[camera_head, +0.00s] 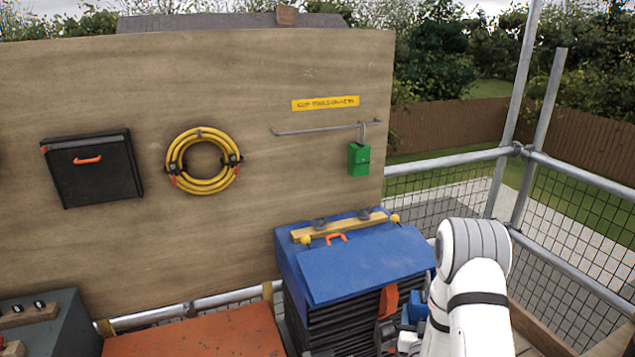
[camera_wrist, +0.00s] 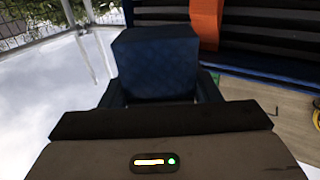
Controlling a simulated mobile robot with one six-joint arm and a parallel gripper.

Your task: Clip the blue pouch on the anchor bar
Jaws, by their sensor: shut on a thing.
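The anchor bar (camera_head: 310,130) is a thin grey metal rod fixed level on the wooden board, under a yellow label. A green pouch (camera_head: 359,160) hangs from its right end by a metal clip. The blue pouch (camera_wrist: 155,62) fills the top middle of the wrist view, between the fingers of my gripper (camera_wrist: 160,88), which is shut on it. In the head view a small part of the blue pouch (camera_head: 414,307) shows low beside my white arm, in front of the blue-lidded stack. My arm partly hides the gripper there. I cannot make out the blue pouch's clip.
A stack with a blue lid (camera_head: 365,265) stands below the bar, with a yellow level (camera_head: 340,226) on top. A yellow hose coil (camera_head: 203,160) and a black case (camera_head: 92,168) hang left. Scaffold rails (camera_head: 570,170) with mesh edge the right. The bar's left and middle are clear.

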